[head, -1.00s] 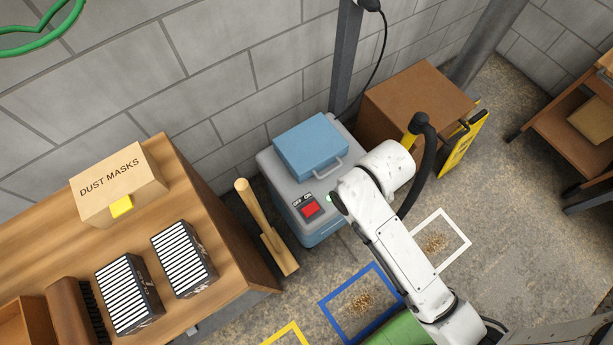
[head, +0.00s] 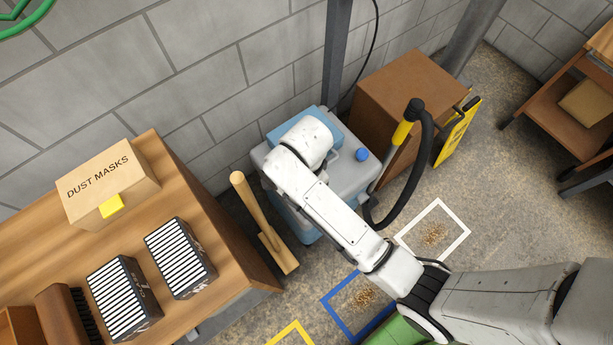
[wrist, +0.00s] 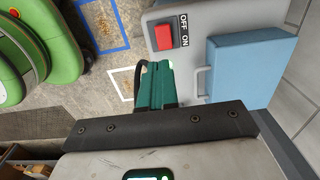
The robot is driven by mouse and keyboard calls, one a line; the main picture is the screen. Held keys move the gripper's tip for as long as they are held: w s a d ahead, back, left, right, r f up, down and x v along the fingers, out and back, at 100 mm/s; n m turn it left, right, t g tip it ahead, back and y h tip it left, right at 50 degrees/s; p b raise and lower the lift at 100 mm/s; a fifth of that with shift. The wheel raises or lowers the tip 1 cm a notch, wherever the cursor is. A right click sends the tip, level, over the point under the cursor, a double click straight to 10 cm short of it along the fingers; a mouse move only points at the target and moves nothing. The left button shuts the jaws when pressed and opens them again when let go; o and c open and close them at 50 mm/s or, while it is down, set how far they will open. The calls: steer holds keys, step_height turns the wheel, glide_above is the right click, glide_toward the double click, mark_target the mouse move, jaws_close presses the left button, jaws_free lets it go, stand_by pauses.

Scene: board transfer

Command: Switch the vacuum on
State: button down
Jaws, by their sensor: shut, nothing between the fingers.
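The vacuum (head: 347,185) is a grey-topped blue unit on the floor against the wall. Its red rocker switch (wrist: 163,37) shows in the wrist view, with OFF and ON printed on a dark label (wrist: 184,30) beside it. Which way the rocker is tipped I cannot tell. My gripper (wrist: 153,66) has teal fingers held together and empty, close to the switch in the wrist picture; no contact can be made out. In the head view my arm covers the gripper, the switch and part of the vacuum top.
A blue case (wrist: 238,68) with a handle lies on the vacuum, near the switch. A black hose (head: 424,165) curves at the right. A brown cabinet (head: 415,80) stands behind right.

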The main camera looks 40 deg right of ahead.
step_height(320, 180, down, 14)
steer(key=shift+b, duration=0.75)
steer(key=shift+f, duration=0.1)
